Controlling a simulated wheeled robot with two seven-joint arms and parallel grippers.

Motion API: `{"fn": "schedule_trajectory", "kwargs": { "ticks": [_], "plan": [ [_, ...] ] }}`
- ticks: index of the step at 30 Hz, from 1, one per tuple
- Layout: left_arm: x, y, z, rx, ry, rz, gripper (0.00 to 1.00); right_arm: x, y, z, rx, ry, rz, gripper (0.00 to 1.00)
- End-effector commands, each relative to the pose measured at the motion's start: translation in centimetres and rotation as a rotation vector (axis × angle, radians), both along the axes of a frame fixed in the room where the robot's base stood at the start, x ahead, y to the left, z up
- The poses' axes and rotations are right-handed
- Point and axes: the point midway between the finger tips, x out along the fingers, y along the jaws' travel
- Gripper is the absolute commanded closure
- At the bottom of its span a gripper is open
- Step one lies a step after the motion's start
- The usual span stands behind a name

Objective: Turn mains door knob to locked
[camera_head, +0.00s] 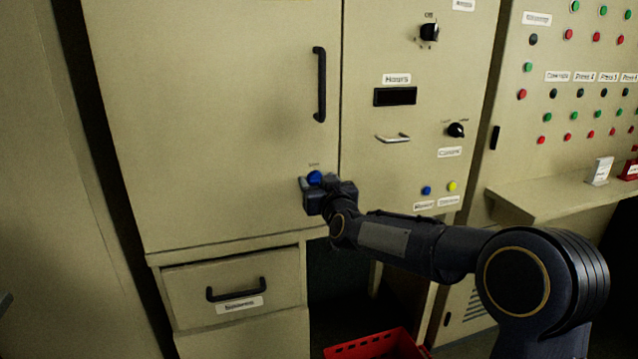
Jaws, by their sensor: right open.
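The left cabinet door (215,120) is shut, with a black vertical handle (320,85) near its right edge. A small blue knob (315,178) sits low on that door, under a tiny label too small to read. My right gripper (309,183) is at the blue knob, its fingers open around or just in front of it; I cannot tell whether they touch it. The gripper hides the lower part of the knob, so its turn position cannot be read. My left gripper is out of view.
Right of the door is a panel with a black rotary knob (429,32), a display (395,96) and a switch (456,130). A drawer (231,284) is below. A red crate (376,345) stands on the floor. A shelf (560,198) juts out at right.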

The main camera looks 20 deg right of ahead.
Motion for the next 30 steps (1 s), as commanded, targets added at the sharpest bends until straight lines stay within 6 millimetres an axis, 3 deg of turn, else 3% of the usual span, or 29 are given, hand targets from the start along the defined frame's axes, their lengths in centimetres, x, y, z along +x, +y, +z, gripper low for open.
{"fn": "schedule_trajectory", "kwargs": {
  "ticks": [2, 14, 23, 30],
  "plan": [
    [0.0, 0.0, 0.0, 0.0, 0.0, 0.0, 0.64, -0.02, 0.0, -0.01, 0.0, 0.0, 0.0, 0.48],
    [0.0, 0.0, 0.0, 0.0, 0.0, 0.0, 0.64, -0.04, 0.0, -0.02, 0.0, 0.001, 0.0, 1.0],
    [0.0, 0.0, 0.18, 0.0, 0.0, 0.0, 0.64, -0.04, 0.04, 0.04, -0.025, 0.0, 0.001, 1.0],
    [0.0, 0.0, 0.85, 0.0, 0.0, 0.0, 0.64, -0.05, 0.13, 0.12, -0.141, -0.003, 0.001, 1.0]
  ]
}}
